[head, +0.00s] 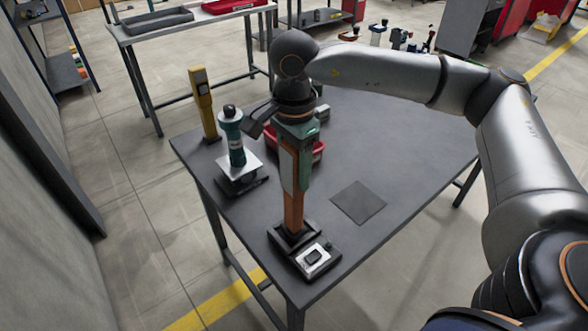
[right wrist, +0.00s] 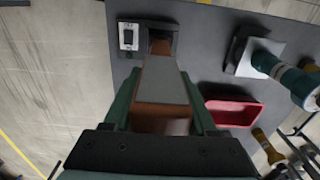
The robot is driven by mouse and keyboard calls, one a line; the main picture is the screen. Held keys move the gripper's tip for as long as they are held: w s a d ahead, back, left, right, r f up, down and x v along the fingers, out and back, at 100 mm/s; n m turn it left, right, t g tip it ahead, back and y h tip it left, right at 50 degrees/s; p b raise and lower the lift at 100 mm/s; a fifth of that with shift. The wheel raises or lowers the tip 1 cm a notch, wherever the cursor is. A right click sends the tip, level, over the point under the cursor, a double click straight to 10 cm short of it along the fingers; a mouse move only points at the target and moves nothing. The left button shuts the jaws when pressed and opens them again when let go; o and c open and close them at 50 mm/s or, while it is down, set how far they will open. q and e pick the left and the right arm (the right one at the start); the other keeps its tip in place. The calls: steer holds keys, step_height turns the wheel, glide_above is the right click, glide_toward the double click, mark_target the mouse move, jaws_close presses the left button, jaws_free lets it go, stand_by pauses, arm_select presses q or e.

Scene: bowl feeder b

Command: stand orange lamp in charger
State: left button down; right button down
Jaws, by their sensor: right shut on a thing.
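The orange lamp (head: 293,205) is a long upright bar with a grey face. My right gripper (head: 296,165) is shut on its upper part. The charger (head: 314,262) is a black base with a pale switch panel at the table's front corner. The lamp's lower end meets the charger's black socket; how deep it sits is hidden. In the right wrist view the lamp (right wrist: 163,85) runs between the green fingers (right wrist: 162,112) towards the charger (right wrist: 128,38). My left gripper is out of view.
A teal cylinder (head: 236,150) stands on a white-topped stand (head: 240,167) left of the lamp. A yellow lamp (head: 203,105) stands behind it. A red bin (head: 319,150) is behind my right gripper. A flat dark mat (head: 358,202) lies right of the charger; the table's right side is clear.

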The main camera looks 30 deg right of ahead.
steer(key=shift+f, duration=0.65)
steer(key=shift+f, duration=0.15)
steer(key=shift+c, duration=1)
jaws_free()
step_height(320, 180, up, 13)
steer(key=shift+f, duration=0.2)
